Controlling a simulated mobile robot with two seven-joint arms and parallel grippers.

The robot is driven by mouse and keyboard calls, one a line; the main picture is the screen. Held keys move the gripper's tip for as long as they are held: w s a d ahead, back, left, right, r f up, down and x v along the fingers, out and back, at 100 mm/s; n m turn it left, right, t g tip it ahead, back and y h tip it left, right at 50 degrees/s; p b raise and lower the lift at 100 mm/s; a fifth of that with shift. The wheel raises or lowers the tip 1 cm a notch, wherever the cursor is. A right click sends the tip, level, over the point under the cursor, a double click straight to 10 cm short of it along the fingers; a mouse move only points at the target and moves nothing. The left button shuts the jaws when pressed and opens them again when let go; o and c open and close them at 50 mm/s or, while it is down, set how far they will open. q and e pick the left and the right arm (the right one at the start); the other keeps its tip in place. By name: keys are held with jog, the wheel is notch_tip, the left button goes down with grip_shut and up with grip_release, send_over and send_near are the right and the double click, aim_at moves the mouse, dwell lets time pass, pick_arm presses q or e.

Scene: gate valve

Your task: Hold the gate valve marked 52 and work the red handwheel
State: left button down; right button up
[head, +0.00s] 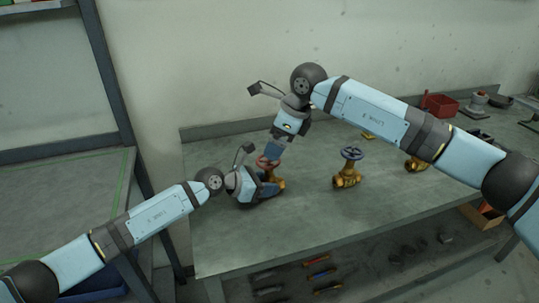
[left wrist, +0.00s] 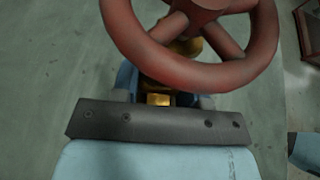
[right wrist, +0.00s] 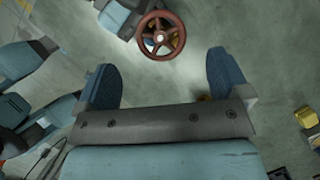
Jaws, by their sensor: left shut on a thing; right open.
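A brass gate valve (head: 279,183) with a red handwheel (head: 268,161) stands on the grey workbench (head: 310,215). No number on it is readable. My left gripper (head: 262,191) is shut on the valve's body, low at the bench; the left wrist view shows the handwheel (left wrist: 200,65) just above the fingers, with brass (left wrist: 160,99) between them. My right gripper (head: 275,154) is open and points down over the wheel. In the right wrist view the wheel (right wrist: 161,36) lies beyond the fingertips, roughly between them, and appears apart from both fingers.
A brass valve with a dark blue handwheel (head: 351,153) stands to the right. Another brass valve (head: 414,165) is farther right, partly behind my right arm. A red bin (head: 438,104) is at the back right. Tools (head: 320,273) lie on the lower shelf. The bench front is clear.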

jog(key=x, duration=0.5)
jog(key=shift+a+f, duration=0.1)
jog(key=shift+f, duration=0.25)
jog(key=c, duration=0.9)
jog(key=shift+m+t+h, duration=0.3)
jog(key=shift+m+t, duration=0.3)
jog(key=shift+m, duration=0.9)
jog(key=shift+c, duration=0.2)
jog(key=o, duration=0.9)
jog(key=shift+o, duration=0.2)
jog(key=v, duration=1.2)
